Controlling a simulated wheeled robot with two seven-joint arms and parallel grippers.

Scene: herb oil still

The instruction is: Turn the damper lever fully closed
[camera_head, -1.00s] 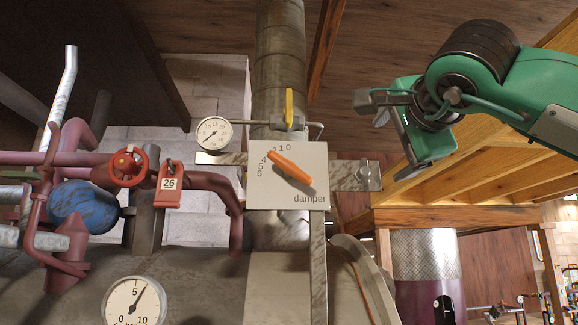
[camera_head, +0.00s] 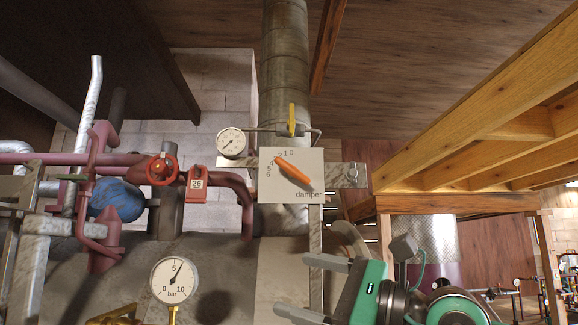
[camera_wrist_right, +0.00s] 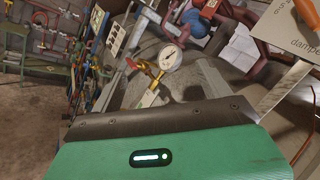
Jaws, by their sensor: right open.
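The orange damper lever (camera_head: 293,171) sits on a square pale plate (camera_head: 308,189) marked "damper" with a number scale. The lever lies diagonally, its upper-left end between the scale numbers near 2 and its lower-right end toward the label. In the right wrist view part of the lever (camera_wrist_right: 309,13) shows at the top right corner. My right gripper (camera_head: 296,288) is open and empty, below the plate, its two fingers pointing left and apart from the lever. My left gripper is not in view.
Wooden beams (camera_head: 500,120) fill the upper right.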

